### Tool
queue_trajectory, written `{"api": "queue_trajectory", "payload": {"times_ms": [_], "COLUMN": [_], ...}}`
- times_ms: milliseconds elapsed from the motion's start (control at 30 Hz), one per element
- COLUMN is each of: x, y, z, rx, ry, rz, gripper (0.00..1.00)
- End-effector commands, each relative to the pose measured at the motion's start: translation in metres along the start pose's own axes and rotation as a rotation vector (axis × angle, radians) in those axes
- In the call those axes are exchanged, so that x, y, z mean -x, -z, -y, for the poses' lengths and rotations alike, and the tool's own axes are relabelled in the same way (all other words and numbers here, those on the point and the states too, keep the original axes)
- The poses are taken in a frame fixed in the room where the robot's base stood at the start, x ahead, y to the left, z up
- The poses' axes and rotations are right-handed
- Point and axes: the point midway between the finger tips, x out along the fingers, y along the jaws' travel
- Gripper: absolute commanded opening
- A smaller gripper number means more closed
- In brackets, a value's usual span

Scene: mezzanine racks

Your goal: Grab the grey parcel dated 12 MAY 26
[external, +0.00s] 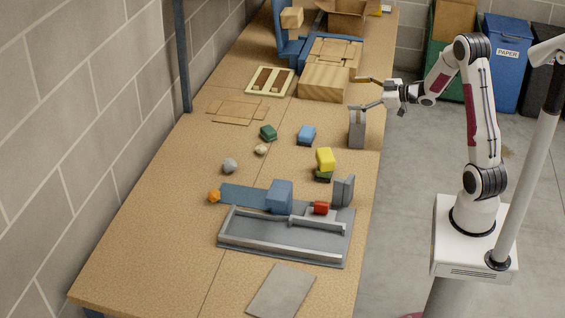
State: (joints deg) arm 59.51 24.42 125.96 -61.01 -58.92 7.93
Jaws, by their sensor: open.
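My gripper (359,92) is open at the table's right edge, its two fingers spread wide with nothing seen between them. A grey upright block (357,130) stands just below the nearer finger, whose tip overlaps its top in the picture; I cannot tell if they touch. A second grey upright piece (344,191) stands at the right of the grey tray's back edge. No date is readable on either one, so I cannot tell which is the parcel dated 12 MAY 26.
A flat grey plate (281,291) lies in front. The table's left side is mostly clear.

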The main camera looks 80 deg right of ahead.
Motion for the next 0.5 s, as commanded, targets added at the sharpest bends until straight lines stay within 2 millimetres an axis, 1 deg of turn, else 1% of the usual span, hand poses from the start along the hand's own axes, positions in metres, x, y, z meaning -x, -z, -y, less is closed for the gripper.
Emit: {"api": "queue_trajectory", "payload": {"times_ms": [33,100,267,500], "x": [0.003,0.008,0.022,0.049], "y": [-0.011,-0.019,-0.037,-0.060], "z": [-0.003,-0.005,-0.008,-0.009], "rx": [-0.017,-0.035,-0.082,-0.159], "ry": [0.009,0.026,0.062,0.108], "rz": [-0.017,-0.051,-0.128,-0.242], "gripper": [0.85,0.85,0.85,0.85]}}
